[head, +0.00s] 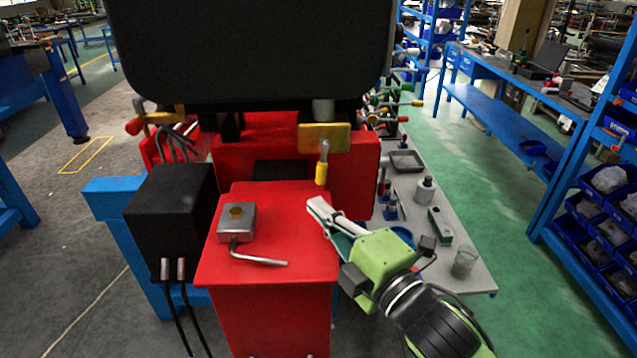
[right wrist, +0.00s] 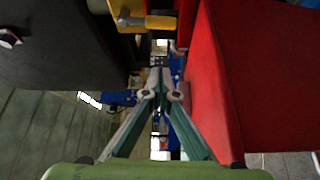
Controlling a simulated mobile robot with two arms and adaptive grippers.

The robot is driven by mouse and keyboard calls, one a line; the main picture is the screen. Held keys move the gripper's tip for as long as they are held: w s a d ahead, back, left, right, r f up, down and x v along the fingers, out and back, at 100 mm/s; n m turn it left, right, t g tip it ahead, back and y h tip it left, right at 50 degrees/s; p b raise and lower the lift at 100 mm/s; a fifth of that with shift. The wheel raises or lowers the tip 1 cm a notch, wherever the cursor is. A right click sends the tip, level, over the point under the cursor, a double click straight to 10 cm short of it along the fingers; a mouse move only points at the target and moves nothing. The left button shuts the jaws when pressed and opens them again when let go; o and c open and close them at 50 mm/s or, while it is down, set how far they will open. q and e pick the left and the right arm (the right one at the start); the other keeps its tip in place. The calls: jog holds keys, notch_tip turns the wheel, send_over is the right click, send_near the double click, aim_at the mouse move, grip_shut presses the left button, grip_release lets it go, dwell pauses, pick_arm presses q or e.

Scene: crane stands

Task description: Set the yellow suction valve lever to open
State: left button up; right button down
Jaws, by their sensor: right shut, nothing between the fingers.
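The suction valve lever (head: 321,172) has a yellow grip on a grey metal stem. In the head view it hangs straight down in front of a yellow plate (head: 337,136) at the machine's front. In the right wrist view the lever (right wrist: 160,22) lies sideways near the top edge, beside the yellow plate (right wrist: 130,10). My right gripper (head: 315,204) is shut and empty. Its fingertips are just below the lever and apart from it, above the right edge of the red box top. The closed fingertips also show in the right wrist view (right wrist: 160,77). My left gripper is not in view.
The red box top (head: 250,268) carries a metal block (head: 237,222) and a bent rod (head: 258,259). A black box (head: 170,210) with cables stands left. A dark panel (head: 250,50) hangs above. A grey bench (head: 461,220) with bottles and tools stands right.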

aim_at(323, 181)
jog(key=p+x, duration=0.2)
jog(key=x, duration=0.6)
jog(key=shift+w+a+r, duration=0.2)
jog(key=shift+w+a, duration=0.1)
jog(key=d, duration=0.1)
jog(key=d+p, duration=0.1)
jog(key=d, duration=0.1)
jog(key=shift+w+f+p, duration=0.3)
jog(key=shift+w+p, duration=0.05)
jog(key=shift+w, duration=0.05)
jog(key=shift+d, duration=0.55)
jog(key=shift+a, duration=0.1)
jog(key=shift+f, duration=0.1)
jog(key=shift+w+d+p, duration=0.1)
jog(key=shift+d+p, duration=0.25)
jog(key=shift+d, duration=0.35)
jog(key=shift+a, duration=0.1)
